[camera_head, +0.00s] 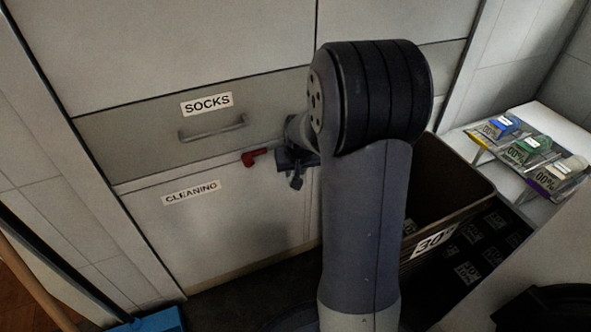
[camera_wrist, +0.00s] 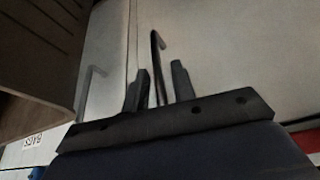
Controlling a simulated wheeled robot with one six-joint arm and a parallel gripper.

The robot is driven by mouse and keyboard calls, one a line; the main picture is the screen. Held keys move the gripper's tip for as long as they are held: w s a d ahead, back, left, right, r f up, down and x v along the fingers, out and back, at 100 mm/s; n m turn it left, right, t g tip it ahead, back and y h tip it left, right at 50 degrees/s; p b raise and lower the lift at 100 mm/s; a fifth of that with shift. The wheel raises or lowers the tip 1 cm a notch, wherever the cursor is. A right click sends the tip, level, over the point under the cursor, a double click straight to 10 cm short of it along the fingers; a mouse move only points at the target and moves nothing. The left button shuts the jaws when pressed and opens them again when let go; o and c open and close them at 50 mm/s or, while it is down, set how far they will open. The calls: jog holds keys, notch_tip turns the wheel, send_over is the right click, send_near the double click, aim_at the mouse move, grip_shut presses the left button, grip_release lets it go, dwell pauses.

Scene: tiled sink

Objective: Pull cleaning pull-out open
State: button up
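The cleaning pull-out (camera_head: 225,228) is the pale lower front with the label CLEANING (camera_head: 191,192), left of my arm in the head view. Its front looks flush with the cabinet. My gripper (camera_head: 296,180) is near its upper right part, partly hidden by my arm. In the wrist view my gripper (camera_wrist: 159,88) has its two fingers apart. A thin dark bent bar handle (camera_wrist: 157,50) shows between them, with gaps on both sides. I cannot tell whether the fingers touch it, or for certain which front it belongs to.
The SOCKS drawer (camera_head: 140,145) with a bar handle (camera_head: 213,129) is above. A small red piece (camera_head: 254,157) sits beside my gripper. A brown bin (camera_head: 455,180) stands right of my arm. A ledge with bottles (camera_head: 537,143) is at right, and a blue broom head (camera_head: 155,322) at lower left.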

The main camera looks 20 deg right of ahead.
grip_shut()
jog(key=shift+s, duration=0.2)
dwell(0.3)
